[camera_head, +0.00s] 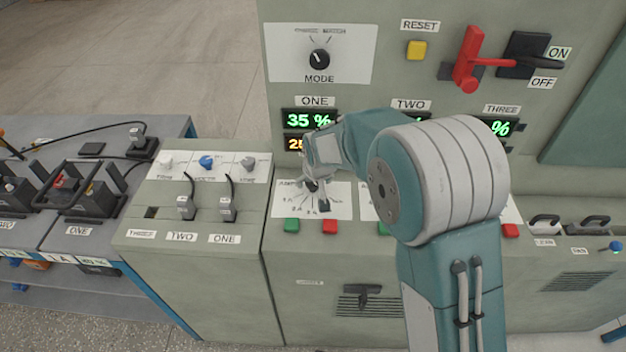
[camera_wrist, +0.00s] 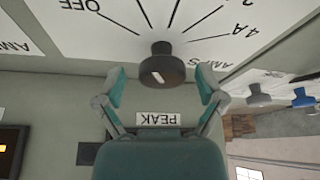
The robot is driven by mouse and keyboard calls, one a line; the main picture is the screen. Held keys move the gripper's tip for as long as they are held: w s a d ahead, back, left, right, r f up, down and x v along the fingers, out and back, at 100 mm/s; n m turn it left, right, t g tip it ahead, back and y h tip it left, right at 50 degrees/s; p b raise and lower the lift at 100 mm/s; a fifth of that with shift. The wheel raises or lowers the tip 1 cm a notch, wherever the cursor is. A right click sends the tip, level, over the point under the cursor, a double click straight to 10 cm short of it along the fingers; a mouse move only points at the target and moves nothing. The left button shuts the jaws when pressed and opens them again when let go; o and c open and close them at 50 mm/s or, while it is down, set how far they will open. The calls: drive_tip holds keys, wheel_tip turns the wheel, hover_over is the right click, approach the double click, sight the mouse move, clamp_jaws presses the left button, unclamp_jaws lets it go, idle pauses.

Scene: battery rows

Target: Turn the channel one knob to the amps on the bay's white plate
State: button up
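The channel one knob (camera_wrist: 162,66) is dark and round with a white mark on its end; its exact setting cannot be told. It stands on a white dial plate (camera_head: 338,199) with lines to OFF and amp marks such as 4A. In the wrist view the dial is upside down. My gripper (camera_wrist: 163,92) is open, its two teal fingers apart on either side of the knob with gaps; no contact shows. In the head view my gripper (camera_head: 316,178) is over the dial's upper part. The bay's white plate (camera_head: 60,259), low at left, seems to read 1 A.
The channel one display (camera_head: 308,119) shows green 35 % and a partly hidden amber figure. A green button (camera_head: 292,226) and a red button (camera_head: 330,227) sit below the dial. My arm hides much of channel two. A red lever (camera_head: 468,60) juts out at upper right.

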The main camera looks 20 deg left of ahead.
drive_tip(key=shift+a+r, duration=0.1)
drive_tip(key=shift+a, duration=0.05)
drive_tip(key=shift+r, duration=0.25)
drive_tip(key=v, duration=1.1)
drive_tip(key=shift+s+r, duration=0.1)
